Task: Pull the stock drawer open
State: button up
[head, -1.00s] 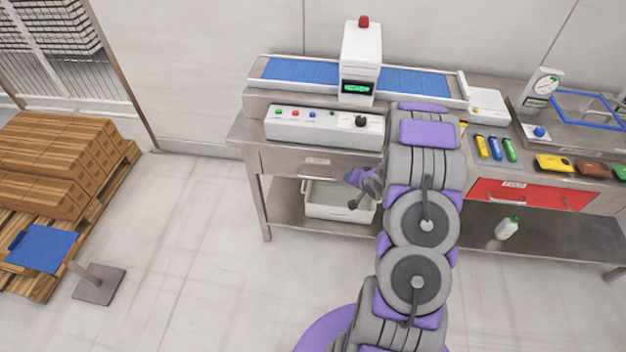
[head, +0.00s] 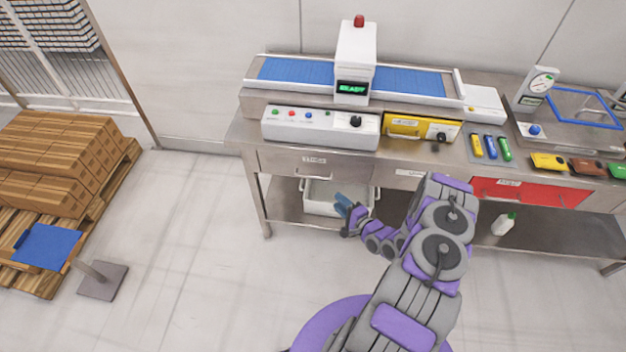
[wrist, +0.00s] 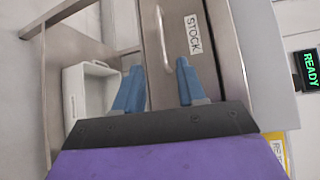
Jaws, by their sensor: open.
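The stock drawer (head: 285,160) is a flat steel front under the left of the bench, flush with its frame. In the wrist view, the drawer (wrist: 205,70) carries a STOCK label and a thin bar handle (wrist: 163,40). My gripper (head: 342,203) is low in front of the bench, below the drawer front in the head view. In the wrist view, my gripper (wrist: 158,68) has its two blue fingers apart with nothing between them. The handle lies ahead of the gap between the fingertips, and the fingers appear not to touch it.
A white bin (head: 322,198) stands on the lower shelf under the drawer; it also shows in the wrist view (wrist: 90,92). A red drawer (head: 535,191) and a white bottle (head: 504,224) are to the right. A control box (head: 290,127) sits above.

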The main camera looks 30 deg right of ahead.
jog(key=w, duration=0.3)
send_near(310, 168)
jog(key=a+f, duration=0.2)
jog(key=a, duration=0.1)
jog(key=x, duration=0.1)
jog(key=b+x, duration=0.1)
jog(key=x, duration=0.1)
jog(key=d+x, duration=0.1)
jog(key=shift+w+a, duration=0.2)
jog(key=shift+w, duration=0.3)
jog(key=shift+c, duration=0.5)
jog(key=shift+s+d, duration=0.1)
jog(key=shift+d, duration=0.2)
jog(key=c, duration=0.6)
grip_shut()
jog(key=shift+a+f, duration=0.1)
